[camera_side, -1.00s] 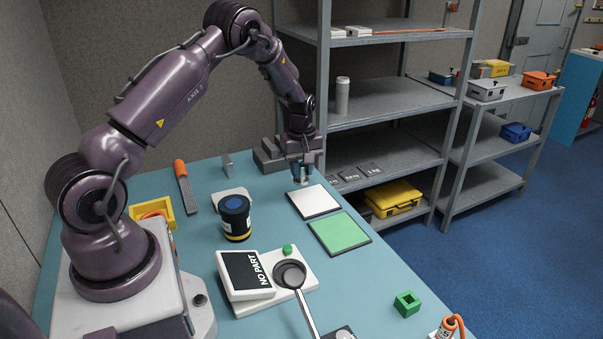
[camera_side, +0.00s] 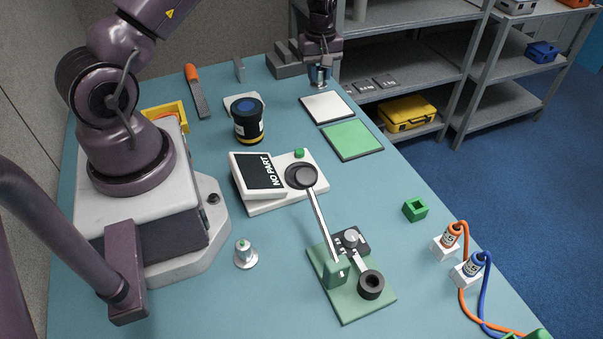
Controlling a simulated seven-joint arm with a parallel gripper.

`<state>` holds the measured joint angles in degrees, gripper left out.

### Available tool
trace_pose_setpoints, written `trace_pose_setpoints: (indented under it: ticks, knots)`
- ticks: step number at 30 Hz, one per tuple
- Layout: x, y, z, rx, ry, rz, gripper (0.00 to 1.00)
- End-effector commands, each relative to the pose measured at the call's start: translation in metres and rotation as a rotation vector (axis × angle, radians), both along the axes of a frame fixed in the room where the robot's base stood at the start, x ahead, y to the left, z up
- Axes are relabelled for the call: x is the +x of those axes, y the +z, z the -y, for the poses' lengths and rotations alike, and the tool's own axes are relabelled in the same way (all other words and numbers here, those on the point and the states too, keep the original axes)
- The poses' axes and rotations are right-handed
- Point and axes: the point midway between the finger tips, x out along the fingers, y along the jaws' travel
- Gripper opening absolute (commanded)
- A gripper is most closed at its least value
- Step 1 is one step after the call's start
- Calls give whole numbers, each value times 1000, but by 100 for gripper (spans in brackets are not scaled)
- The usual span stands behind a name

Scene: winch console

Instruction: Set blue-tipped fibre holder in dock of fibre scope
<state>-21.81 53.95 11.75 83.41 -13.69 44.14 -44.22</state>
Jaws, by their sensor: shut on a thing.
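My gripper (camera_side: 320,76) is at the far end of the bench, beside the back edge of a white square pad (camera_side: 327,107), fingers pointing down. It is shut on a small bluish and silvery thing, apparently the blue-tipped fibre holder; the fingers hide most of it. A similar silvery holder with a green tip (camera_side: 245,255) stands upright in the near middle. The white unit with a dark screen reading "NO PART" (camera_side: 262,172), seemingly the fibre scope, lies mid-bench. A dark round head (camera_side: 302,176) on a long rod covers part of its right side, so I cannot make out the dock.
A green base (camera_side: 350,298) carries the rod. A black jar with a blue lid (camera_side: 248,122), a green pad (camera_side: 352,140) and a green block (camera_side: 415,209) stand around the scope. White blocks with orange and blue cables (camera_side: 469,270) are at the right edge.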

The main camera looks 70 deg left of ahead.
Motion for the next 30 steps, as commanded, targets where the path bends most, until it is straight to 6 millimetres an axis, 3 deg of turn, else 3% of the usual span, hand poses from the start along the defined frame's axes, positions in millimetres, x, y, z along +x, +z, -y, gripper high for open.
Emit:
trace_pose_setpoints:
  ticks: [5,8,12,18,24,30]
  knots:
    - [21,27,41,2,-90,6,0]
    - [19,42,84,-1,-164,4,0]
    - [-6,57,147,-1,-281,2,0]
    - [-65,63,212,-1,-425,3,0]
    - [-120,56,234,0,-497,3,0]
    - [-146,43,232,0,-502,0,0]
